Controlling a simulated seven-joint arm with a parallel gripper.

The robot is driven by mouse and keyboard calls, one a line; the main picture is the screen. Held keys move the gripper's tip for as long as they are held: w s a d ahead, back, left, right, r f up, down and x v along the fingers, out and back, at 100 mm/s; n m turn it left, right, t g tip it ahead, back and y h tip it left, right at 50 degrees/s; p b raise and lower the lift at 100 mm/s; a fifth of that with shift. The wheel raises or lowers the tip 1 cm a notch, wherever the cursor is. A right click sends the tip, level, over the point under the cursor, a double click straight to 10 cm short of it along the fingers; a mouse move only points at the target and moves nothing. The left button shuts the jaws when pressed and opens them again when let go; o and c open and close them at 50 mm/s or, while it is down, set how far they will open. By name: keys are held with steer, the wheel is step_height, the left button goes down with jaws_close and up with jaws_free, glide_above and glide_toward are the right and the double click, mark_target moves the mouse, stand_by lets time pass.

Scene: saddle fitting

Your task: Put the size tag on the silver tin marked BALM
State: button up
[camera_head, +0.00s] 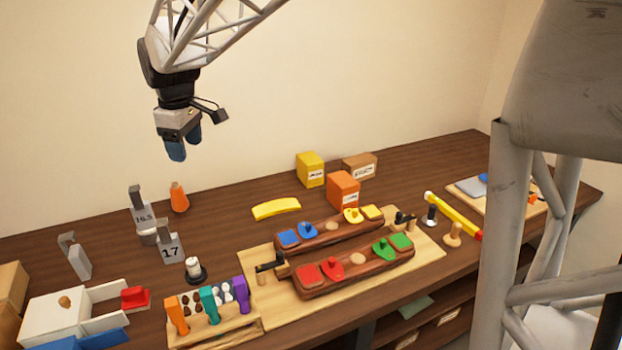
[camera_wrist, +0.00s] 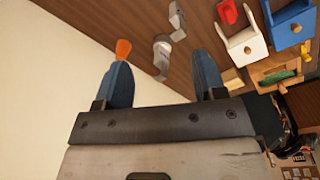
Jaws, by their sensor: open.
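Grey upright tags with dark-grey tops stand at the left of the table: one reads 16.5 (camera_head: 143,214), one reads 17 (camera_head: 171,248). A third grey tag-like piece (camera_head: 77,258) shows no readable mark. A small silvery round piece (camera_head: 147,237) sits by the tags and may be the tin; I cannot read BALM on anything. My gripper (camera_head: 178,152) hangs high above the back left of the table, well clear of everything. In the wrist view my gripper (camera_wrist: 163,80) has its two blue fingers wide apart with nothing between them.
An orange bottle-like piece (camera_head: 179,197) stands behind the tags. A white open-ended box (camera_head: 60,315) is at front left, a rack of coloured handles (camera_head: 212,312) at front centre. Wooden holders with coloured pieces (camera_head: 355,272) lie on a board (camera_head: 425,248). Coloured boxes (camera_head: 343,190) stand behind.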

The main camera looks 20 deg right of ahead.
steer(key=s+d+f+m, duration=0.3)
steer(key=s+d, duration=0.2)
steer(key=s, duration=0.6)
steer(key=s+d+f+m+t, duration=0.1)
steer(key=s+d+f+m, duration=0.2)
steer(key=s, duration=0.9)
steer(key=s+d+f+m, duration=0.3)
steer(key=s+d+m, duration=0.2)
steer(key=s, duration=0.6)
steer(key=shift+s+d+t, duration=0.3)
steer(key=shift+s+d, duration=0.05)
steer(key=shift+d, duration=0.7)
